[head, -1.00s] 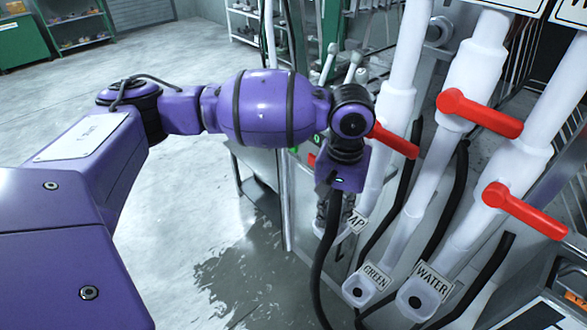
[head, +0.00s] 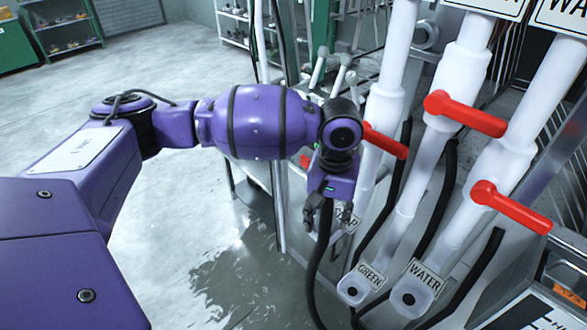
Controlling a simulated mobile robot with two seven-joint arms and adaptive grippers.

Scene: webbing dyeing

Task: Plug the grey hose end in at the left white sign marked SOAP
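The SOAP sign (head: 347,218) is a small white plate low on the leftmost white pipe, partly covered by my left gripper. My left gripper (head: 327,213) points down just left of and in front of this sign. A dark hose (head: 314,265) rises from below into the gripper, between its dark fingers, and appears gripped there. The grey end itself is hidden by the gripper and hose. The SOAP socket is also hidden, so I cannot tell whether the hose end touches it. My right gripper is out of view.
The GREEN sign (head: 370,275) and WATER sign (head: 425,275) mark dark-holed sockets to the right. Red handles (head: 465,114) stick out from the white pipes. Black hoses run between the pipes. Wet open floor (head: 235,275) lies to the left.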

